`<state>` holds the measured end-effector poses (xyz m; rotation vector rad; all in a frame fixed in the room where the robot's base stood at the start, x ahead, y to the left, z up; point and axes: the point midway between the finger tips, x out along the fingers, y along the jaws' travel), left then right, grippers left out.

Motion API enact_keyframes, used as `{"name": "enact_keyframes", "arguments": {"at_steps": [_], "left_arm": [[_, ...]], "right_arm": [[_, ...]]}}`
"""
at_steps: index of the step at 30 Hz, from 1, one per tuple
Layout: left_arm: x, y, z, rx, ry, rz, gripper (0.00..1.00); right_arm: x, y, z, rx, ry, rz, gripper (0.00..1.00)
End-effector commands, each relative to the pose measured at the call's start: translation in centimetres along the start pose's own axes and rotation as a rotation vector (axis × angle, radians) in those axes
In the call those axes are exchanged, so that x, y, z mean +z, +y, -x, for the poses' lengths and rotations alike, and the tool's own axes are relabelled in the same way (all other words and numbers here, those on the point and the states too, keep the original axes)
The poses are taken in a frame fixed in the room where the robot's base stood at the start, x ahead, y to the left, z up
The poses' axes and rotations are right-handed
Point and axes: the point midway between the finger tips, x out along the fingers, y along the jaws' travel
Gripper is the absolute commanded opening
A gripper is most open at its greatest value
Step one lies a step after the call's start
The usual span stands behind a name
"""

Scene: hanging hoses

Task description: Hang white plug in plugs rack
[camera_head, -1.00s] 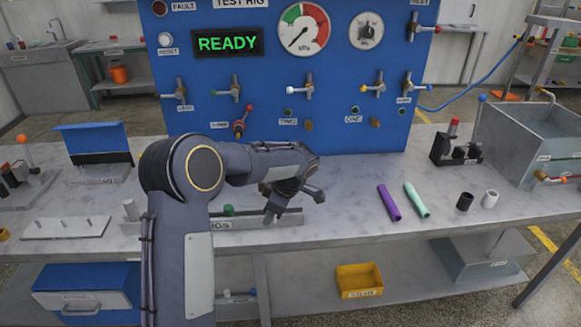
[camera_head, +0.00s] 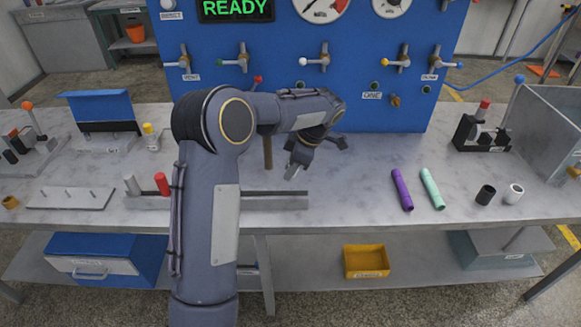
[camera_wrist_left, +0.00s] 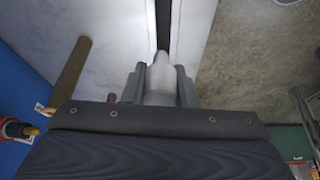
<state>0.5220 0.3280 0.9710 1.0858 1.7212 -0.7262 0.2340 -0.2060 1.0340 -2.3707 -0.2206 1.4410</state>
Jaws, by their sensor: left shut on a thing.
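My left gripper (camera_head: 296,168) is above the bench, behind the right part of the plugs rack (camera_head: 275,202) in the head view. In the left wrist view its fingers (camera_wrist_left: 160,84) are shut on a pale, white-looking plug (camera_wrist_left: 161,68). The plug's narrower tip points away from the fingers, in line with the rack's dark slot (camera_wrist_left: 163,24); I cannot tell the gap between them. A grey-white plug (camera_head: 132,185) and a red plug (camera_head: 162,184) stand at the rack's left part. My left arm hides the rack's middle. My right gripper is out of view.
The blue panel (camera_head: 330,105) with valves stands behind. A brown rod (camera_head: 267,153) is close to the gripper. A pin plate (camera_head: 70,197) lies left. Purple (camera_head: 401,190) and mint (camera_head: 432,188) tubes lie right, beside black (camera_head: 485,195) and white (camera_head: 513,194) sleeves. Bench between is clear.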

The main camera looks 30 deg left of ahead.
Motion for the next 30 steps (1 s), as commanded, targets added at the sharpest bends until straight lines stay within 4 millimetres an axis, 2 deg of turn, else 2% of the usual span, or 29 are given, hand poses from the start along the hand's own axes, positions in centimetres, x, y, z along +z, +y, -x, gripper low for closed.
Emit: {"name": "enact_keyframes", "arguments": {"at_steps": [15, 30], "left_arm": [[1.9, 0.0, -4.6, -0.001, 0.001, -0.001, 0.0], [2.1, 0.0, -5.1, -0.001, 0.0, -0.002, 0.0]], "right_arm": [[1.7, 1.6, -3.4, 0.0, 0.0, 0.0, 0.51], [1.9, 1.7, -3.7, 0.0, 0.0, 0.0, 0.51]]}}
